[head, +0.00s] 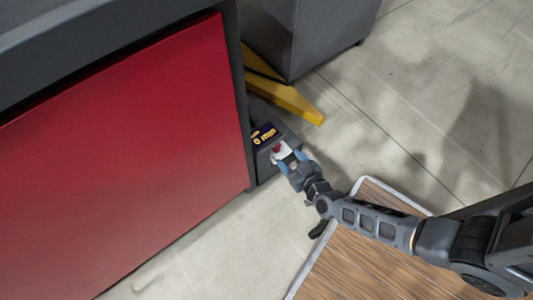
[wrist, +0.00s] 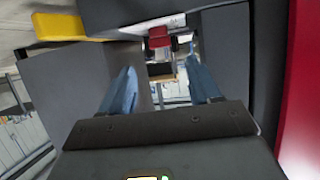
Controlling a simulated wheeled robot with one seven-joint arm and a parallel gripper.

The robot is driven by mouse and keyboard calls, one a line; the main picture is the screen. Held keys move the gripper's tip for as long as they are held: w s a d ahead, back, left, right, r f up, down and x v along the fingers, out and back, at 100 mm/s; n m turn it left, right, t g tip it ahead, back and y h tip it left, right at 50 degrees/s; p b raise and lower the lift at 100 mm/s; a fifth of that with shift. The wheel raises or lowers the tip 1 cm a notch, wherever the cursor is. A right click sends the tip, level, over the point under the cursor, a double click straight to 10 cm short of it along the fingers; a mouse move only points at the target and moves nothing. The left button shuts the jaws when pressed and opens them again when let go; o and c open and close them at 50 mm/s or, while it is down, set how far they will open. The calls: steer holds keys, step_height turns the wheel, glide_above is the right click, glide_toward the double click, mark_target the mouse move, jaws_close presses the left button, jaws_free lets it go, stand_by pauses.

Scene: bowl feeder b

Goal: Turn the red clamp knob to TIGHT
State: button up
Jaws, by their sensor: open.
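The red clamp knob (head: 277,149) sits on a pale plate on a dark box beside the red-panelled machine. In the wrist view the red knob (wrist: 158,37) shows small, beyond the fingertips and roughly between their lines. My gripper (head: 289,160) is close to the pale plate, with its blue fingers apart. I cannot tell whether a finger touches the plate. A dark label (head: 264,136) with yellow marks is beside the knob; its words and the knob's setting are too small to read.
A large red panel (head: 130,150) in a dark frame stands left of the knob. A yellow bar (head: 290,99) and a grey cabinet (head: 305,35) are behind it. A wood-topped surface (head: 350,262) lies below my arm. Concrete floor (head: 430,110) is open at right.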

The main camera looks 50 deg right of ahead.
mark_target(277, 145)
steer(key=b+x, duration=0.3)
steer(key=x, duration=0.3)
steer(key=shift+w+d+f+b, duration=0.1)
steer(key=shift+w+f+b, duration=0.1)
steer(key=shift+w+b, duration=0.15)
steer(key=shift+w+d, duration=0.25)
steer(key=shift+w, duration=0.15)
steer(key=c, duration=1)
